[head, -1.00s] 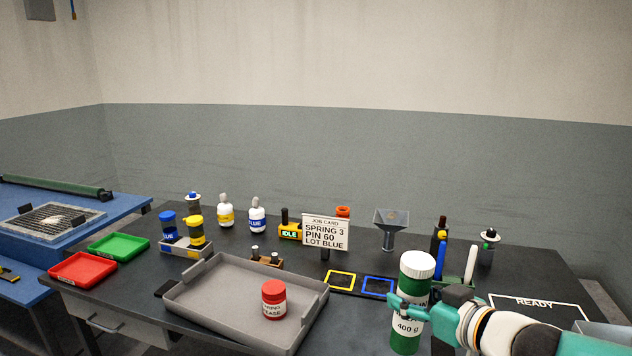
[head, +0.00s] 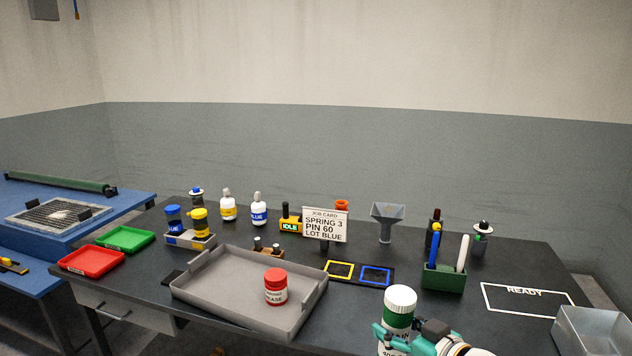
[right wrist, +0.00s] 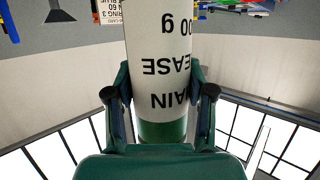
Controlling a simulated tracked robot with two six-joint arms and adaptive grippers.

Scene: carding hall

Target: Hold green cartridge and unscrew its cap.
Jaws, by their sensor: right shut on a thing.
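My right gripper (head: 393,338) is shut around the cartridge's body below the cap. In the right wrist view the cartridge (right wrist: 162,60) stands between both fingers of the gripper (right wrist: 160,100), its label upside down. The cartridge's lower end is cut off by the head view's bottom edge. My left gripper is in neither view.
A grey tray (head: 205,301) holds a red-capped jar (head: 276,287). A green box (head: 443,278) with pens stands behind the cartridge. A job card (head: 324,224), a funnel (head: 387,220) and small bottles line the back. The READY outline (head: 527,299) is empty, beside a metal bin (head: 592,330).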

